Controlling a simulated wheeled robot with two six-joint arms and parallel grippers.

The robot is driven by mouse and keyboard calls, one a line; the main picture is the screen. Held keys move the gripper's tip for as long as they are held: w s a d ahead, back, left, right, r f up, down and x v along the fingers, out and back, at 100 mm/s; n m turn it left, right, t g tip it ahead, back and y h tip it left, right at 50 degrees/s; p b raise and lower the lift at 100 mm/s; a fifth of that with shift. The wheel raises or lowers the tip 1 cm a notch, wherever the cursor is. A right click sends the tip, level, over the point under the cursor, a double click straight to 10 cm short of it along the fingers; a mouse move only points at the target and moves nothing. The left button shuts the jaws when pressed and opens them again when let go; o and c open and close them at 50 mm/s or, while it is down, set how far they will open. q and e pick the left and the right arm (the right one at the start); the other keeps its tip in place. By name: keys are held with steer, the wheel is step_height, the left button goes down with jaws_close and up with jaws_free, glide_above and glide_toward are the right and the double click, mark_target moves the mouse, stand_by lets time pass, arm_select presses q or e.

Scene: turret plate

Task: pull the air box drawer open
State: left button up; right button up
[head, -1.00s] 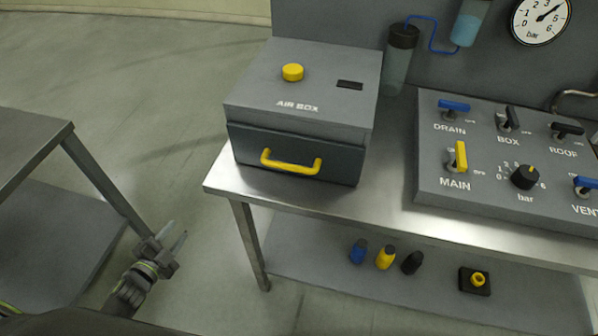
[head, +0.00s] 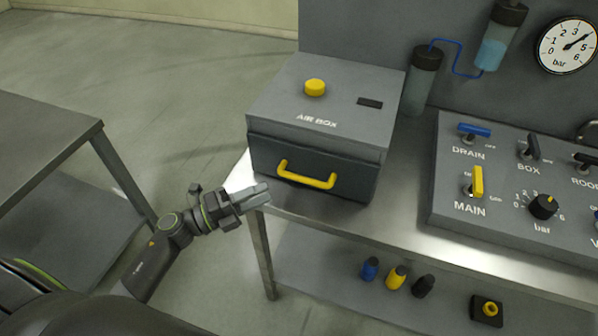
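The air box (head: 325,95) is a grey box on the metal bench, with a yellow knob (head: 315,87) on its lid. Its dark drawer (head: 345,183) is shut flush in the front and has a yellow bar handle (head: 306,180). My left gripper (head: 266,194) is in front of the box's left front corner, left of the handle and apart from it, pointing right. Its two fingers overlap in this view, so the gap between them cannot be judged. No object shows in it. My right gripper is not in view.
A valve panel (head: 505,225) with levers and a dial stands on the bench right of the box. A dark-capped cylinder (head: 421,80) is close behind it. The lower shelf (head: 335,275) holds several small parts. A grey table (head: 45,135) stands at left, with open floor between.

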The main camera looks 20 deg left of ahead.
mark_target(299, 176)
arm_select(q)
steer(key=p+x, duration=0.3)
steer(key=x, duration=0.7)
steer(key=shift+d, duration=0.1)
jaws_close()
